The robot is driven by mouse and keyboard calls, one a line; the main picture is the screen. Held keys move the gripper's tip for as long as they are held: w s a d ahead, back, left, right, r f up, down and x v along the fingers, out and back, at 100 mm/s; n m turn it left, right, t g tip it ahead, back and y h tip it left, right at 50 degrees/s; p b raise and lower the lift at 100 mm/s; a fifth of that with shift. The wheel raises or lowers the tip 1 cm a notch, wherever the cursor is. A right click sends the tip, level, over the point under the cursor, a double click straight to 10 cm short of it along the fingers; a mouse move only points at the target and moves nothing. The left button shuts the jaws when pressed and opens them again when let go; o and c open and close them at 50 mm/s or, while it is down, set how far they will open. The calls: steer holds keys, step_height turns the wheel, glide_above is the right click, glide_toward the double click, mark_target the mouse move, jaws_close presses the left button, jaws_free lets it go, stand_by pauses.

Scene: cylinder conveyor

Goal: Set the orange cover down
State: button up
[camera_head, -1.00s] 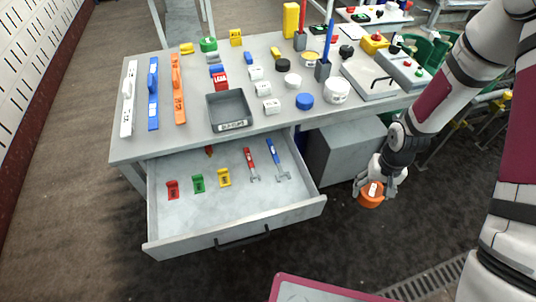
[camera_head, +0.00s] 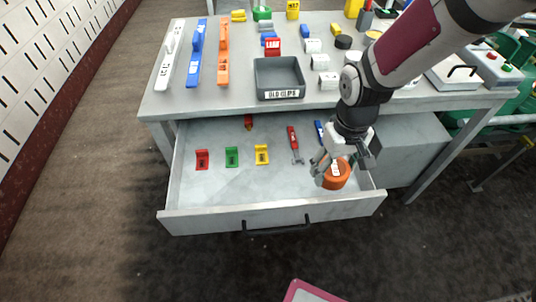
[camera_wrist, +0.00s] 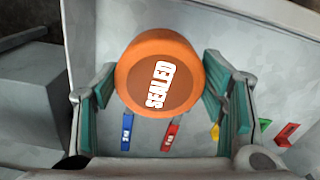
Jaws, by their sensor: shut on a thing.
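The cover appears over the right part of the open drawer (camera_head: 225,192). I cannot tell how high it is above the drawer floor.
The drawer holds a red clip (camera_head: 202,160), a green clip (camera_head: 232,157), a yellow clip (camera_head: 262,155), a red wrench (camera_head: 294,143) and a partly hidden blue wrench (camera_head: 319,131). Its middle front floor is bare. A grey tray (camera_head: 279,94) stands on the tabletop above.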

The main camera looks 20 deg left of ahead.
steer(key=shift+n, duration=0.4)
steer(key=s+a, duration=0.2)
steer(key=a, duration=0.3)
steer(key=s+a+f+b, duration=0.1)
steer(key=s+a, duration=0.2)
steer(key=a, duration=0.2)
steer(key=s+a+f, duration=0.1)
steer(key=s+a, duration=0.2)
steer(key=a, duration=0.2)
steer(key=shift+a+f+b, duration=0.15)
steer(key=shift+a+b, duration=0.1)
steer(key=shift+b, duration=0.15)
steer(key=shift+a+f+b, duration=0.15)
steer(key=shift+f+b, duration=0.35)
steer(key=shift+f, duration=1.25)
steer(key=o, duration=0.7)
steer(key=shift+f, duration=0.15)
steer(key=shift+c, duration=0.2)
steer(key=o, duration=0.4)
steer(key=shift+o, duration=0.2)
